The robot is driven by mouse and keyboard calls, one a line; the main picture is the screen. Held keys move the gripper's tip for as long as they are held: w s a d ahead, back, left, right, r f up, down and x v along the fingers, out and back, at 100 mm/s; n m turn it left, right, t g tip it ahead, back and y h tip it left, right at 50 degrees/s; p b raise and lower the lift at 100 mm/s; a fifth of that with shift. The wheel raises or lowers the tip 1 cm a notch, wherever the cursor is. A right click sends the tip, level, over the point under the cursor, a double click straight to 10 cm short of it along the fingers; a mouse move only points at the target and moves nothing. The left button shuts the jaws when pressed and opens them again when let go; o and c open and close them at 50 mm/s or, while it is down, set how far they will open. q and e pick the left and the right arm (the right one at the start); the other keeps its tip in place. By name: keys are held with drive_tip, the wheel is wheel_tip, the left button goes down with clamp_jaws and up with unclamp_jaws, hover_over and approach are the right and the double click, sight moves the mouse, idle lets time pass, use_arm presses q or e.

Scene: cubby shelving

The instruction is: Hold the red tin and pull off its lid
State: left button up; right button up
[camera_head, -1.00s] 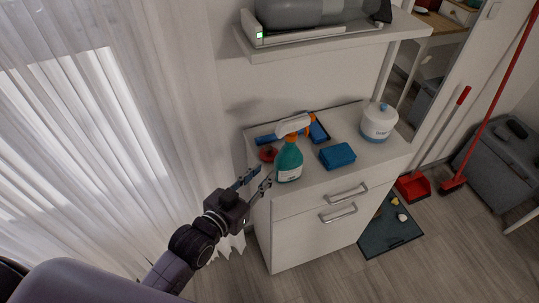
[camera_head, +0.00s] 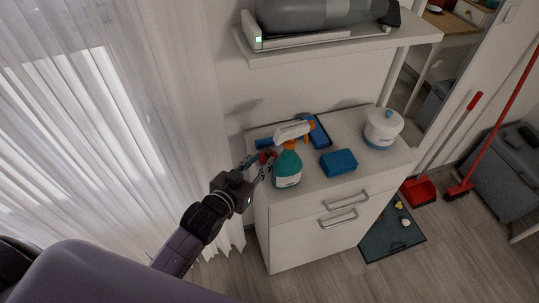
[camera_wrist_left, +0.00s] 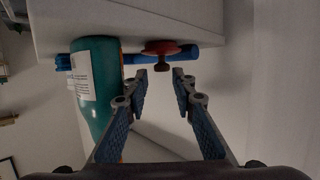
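The red tin (camera_head: 266,155) is a small, low red round thing at the left end of the white cabinet top, partly hidden by my left gripper and beside the spray bottle. In the left wrist view, which looks upside down, the red tin (camera_wrist_left: 160,46) shows a dark knob (camera_wrist_left: 161,67), probably on its lid. My left gripper (camera_head: 257,166) reaches in over the cabinet's left front edge. It is open, and the knob lines up between its two fingertips (camera_wrist_left: 161,74); I cannot tell whether they touch it. My right gripper is not in view.
A teal spray bottle (camera_head: 287,168) stands close to the right of the left gripper. A blue-handled tool (camera_head: 318,130) lies behind it. A blue box (camera_head: 338,162) and a white pot (camera_head: 383,128) stand farther right. A shelf (camera_head: 340,47) hangs above; a curtain (camera_head: 150,120) is at left.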

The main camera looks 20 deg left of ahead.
sight(267, 153)
use_arm(q)
drive_tip(key=shift+w+f, duration=0.1)
drive_tip(key=shift+w, duration=0.65)
drive_tip(key=p+x, duration=0.1)
drive_tip(key=x, duration=0.2)
drive_tip(key=shift+w, duration=0.15)
drive_tip(key=shift+w+d+f, duration=0.1)
drive_tip(key=shift+w+f, duration=0.15)
drive_tip(key=shift+w, duration=0.2)
clamp_jaws()
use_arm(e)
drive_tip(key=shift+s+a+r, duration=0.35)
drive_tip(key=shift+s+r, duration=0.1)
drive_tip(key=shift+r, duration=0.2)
